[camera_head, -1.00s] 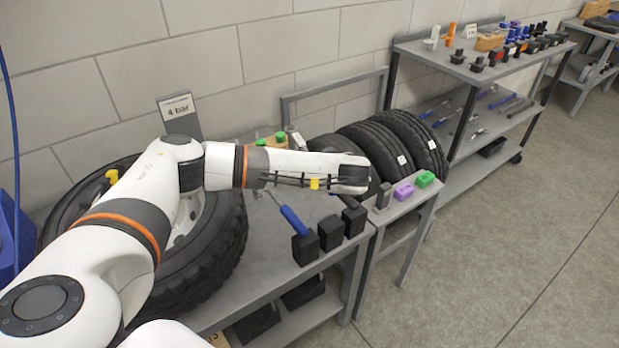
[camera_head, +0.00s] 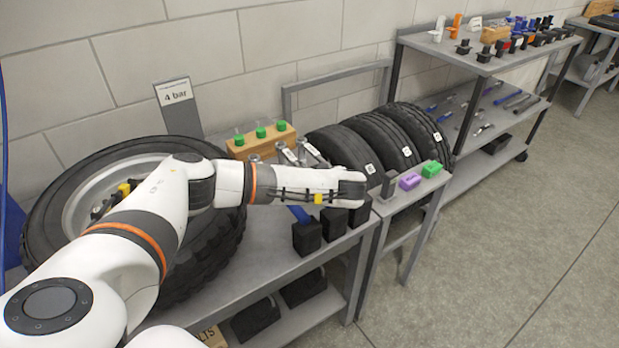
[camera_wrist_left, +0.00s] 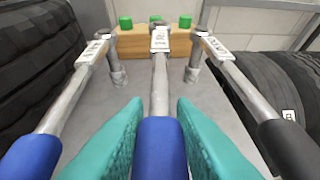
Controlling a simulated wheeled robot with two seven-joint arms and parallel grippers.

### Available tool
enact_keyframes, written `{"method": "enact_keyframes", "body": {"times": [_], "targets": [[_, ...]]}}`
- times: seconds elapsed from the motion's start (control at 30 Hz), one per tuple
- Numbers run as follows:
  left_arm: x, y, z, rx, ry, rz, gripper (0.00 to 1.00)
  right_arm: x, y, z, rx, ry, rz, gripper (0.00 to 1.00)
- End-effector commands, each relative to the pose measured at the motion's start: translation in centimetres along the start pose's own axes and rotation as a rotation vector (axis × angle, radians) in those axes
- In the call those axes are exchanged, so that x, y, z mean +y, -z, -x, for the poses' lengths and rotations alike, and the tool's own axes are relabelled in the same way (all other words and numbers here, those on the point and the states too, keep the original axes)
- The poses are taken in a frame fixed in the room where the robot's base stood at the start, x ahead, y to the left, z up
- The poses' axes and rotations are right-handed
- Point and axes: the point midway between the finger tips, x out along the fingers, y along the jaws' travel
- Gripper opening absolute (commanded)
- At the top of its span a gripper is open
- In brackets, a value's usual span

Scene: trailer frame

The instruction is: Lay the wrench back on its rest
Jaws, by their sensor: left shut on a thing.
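In the left wrist view, my left gripper (camera_wrist_left: 158,125) is shut on the blue handle of the middle wrench (camera_wrist_left: 160,85), whose labelled shaft points toward a wooden block (camera_wrist_left: 145,42) with green caps. A blue-handled wrench (camera_wrist_left: 75,100) lies to its left and a black-handled wrench (camera_wrist_left: 255,105) to its right. In the head view, several black rest blocks (camera_head: 307,238) stand along the bench's front edge. My left arm covers the gripper and most of the held wrench there. I cannot tell whether the wrench touches its rest. My right gripper is not in view.
A large tyre (camera_head: 215,250) lies on the bench at left, before a "4 bar" sign (camera_head: 176,95). More tyres (camera_head: 345,150) stand at right behind a small stand with purple (camera_head: 410,181) and green blocks. A tool shelf (camera_head: 490,65) is farther right.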

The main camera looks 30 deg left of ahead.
Motion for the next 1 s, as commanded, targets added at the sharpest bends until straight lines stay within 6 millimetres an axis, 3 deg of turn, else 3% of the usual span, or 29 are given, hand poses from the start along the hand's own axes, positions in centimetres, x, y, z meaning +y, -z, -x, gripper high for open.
{"method": "enact_keyframes", "body": {"times": [0.13,0.8,0.83,0.97,1.0], "targets": [[-0.07,0.56,-0.42,-0.003,0.001,0.003,0.0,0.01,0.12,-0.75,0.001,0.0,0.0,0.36],[-0.03,0.59,-0.29,-0.003,0.001,0.002,0.0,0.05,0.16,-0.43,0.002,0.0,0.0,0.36],[-0.02,0.6,-0.29,-0.003,0.001,0.002,0.28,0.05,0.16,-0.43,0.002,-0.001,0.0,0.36],[0.0,0.65,-0.31,-0.002,0.001,0.002,0.49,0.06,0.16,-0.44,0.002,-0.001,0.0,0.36],[0.01,0.68,-0.31,-0.002,0.0,0.001,0.49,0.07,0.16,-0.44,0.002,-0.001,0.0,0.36]]}}
